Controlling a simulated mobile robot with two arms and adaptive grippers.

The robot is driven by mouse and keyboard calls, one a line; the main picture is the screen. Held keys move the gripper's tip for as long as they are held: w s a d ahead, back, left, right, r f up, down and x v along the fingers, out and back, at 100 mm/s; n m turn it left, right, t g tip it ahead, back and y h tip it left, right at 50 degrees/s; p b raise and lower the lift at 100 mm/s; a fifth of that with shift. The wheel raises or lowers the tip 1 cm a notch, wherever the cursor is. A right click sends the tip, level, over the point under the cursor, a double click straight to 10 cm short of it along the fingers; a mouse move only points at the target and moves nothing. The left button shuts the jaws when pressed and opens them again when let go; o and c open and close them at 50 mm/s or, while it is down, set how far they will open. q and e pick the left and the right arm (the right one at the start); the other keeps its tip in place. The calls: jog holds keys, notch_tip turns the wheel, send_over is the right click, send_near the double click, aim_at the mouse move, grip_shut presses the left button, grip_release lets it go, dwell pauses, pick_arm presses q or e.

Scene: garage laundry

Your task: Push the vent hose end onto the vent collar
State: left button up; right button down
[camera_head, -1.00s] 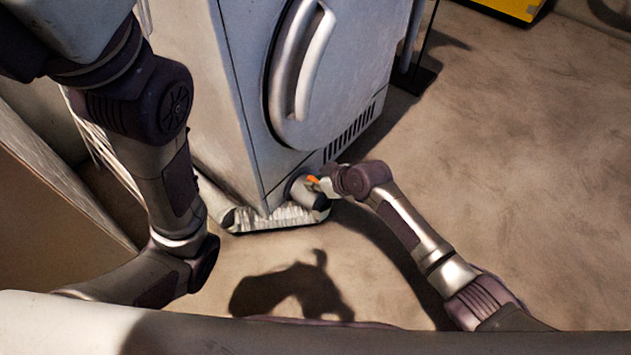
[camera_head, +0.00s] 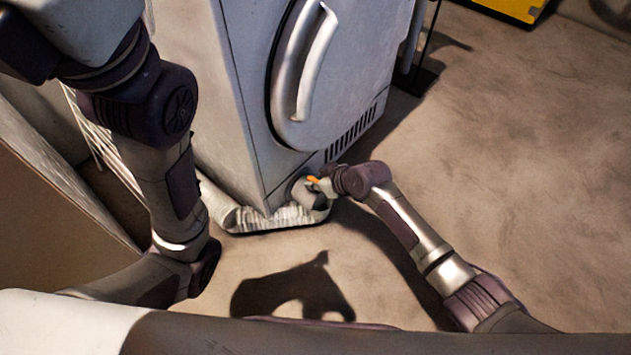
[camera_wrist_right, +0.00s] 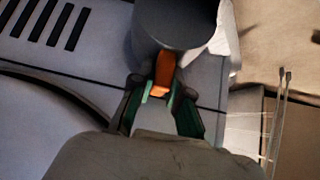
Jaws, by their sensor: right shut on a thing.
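The vent hose (camera_head: 270,218) is silver and ribbed and lies on the floor along the foot of the dryer. Its end, a grey cuff (camera_head: 304,194), is raised at the dryer's lower front corner. My right gripper (camera_head: 322,184) is at the cuff, shut on its orange tab. The right wrist view shows the grey cuff (camera_wrist_right: 178,25), the orange tab (camera_wrist_right: 162,75) and my right gripper's green-padded fingers (camera_wrist_right: 160,105) around the tab. I cannot make out the vent collar apart from the cuff, or whether they touch. My left arm shows, but its gripper does not.
The dryer (camera_head: 235,95) has a round door with a large handle (camera_head: 312,65) above the cuff and a slotted vent grille (camera_head: 350,132) beside it. A brown panel (camera_head: 50,210) stands at left. A yellow object (camera_head: 515,8) is far right. The floor at right is clear.

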jog(key=shift+w+a, duration=0.15)
jog(key=c, duration=1.1)
grip_release()
jog(key=shift+o, duration=0.2)
